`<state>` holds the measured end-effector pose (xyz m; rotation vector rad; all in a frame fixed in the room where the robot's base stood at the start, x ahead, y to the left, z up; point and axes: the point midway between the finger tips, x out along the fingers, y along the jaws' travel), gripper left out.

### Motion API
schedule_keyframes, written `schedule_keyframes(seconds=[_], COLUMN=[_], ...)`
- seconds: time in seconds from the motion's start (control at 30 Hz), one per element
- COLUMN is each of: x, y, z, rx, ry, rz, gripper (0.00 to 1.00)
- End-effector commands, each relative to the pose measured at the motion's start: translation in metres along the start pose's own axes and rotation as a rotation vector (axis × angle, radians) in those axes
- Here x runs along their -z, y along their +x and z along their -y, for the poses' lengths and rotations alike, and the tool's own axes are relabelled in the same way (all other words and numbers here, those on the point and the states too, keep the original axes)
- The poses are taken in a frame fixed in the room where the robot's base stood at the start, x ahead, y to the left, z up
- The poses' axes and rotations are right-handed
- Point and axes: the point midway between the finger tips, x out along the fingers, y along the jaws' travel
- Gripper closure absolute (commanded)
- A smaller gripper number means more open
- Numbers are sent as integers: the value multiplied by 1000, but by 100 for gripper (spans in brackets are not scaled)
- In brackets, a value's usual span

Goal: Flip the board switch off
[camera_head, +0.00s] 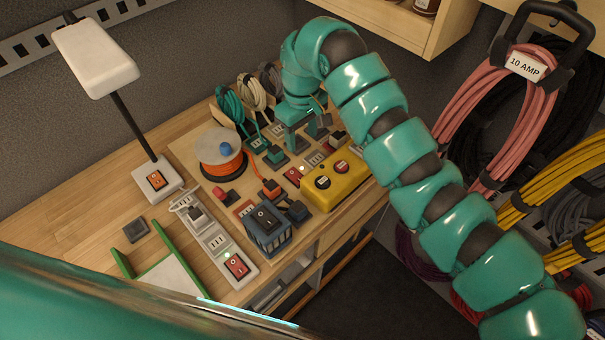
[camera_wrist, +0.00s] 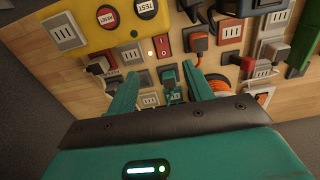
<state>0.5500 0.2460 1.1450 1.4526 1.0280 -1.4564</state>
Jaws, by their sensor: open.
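The board switch (camera_wrist: 162,43) is a red rocker in the wrist view, set on the wooden board between the yellow box and an orange-plugged socket. A small lit lamp (camera_wrist: 151,53) glows beside it. In the head view the switch (camera_head: 292,174) lies left of the yellow box, with the glow near it. My gripper (camera_wrist: 164,84) is open, its two teal fingers apart and pointing at the board. A teal plug (camera_wrist: 170,77) in a socket appears between the fingers. The switch appears just beyond the fingertips, apart from them. In the head view my gripper (camera_head: 305,138) is over the board's back part.
The yellow box (camera_head: 337,184) with TEST and RESET buttons stands near the switch. An orange cord reel (camera_head: 221,150), several plugs and a blue-grey box with a switch (camera_head: 265,225) crowd the board. A power strip (camera_head: 215,240) and lamp (camera_head: 97,55) stand left. Cord coils hang right.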

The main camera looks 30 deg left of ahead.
Motion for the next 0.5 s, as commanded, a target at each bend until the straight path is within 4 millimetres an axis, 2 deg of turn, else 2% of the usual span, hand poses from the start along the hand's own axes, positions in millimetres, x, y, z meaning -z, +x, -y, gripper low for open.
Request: schedule_keyframes(seconds=[0.17, 0.5], x=[-1, -1], y=[13, 66], z=[1, 1], rx=[5, 3], ry=[-4, -4], rz=[3, 7], gripper=[49, 49])
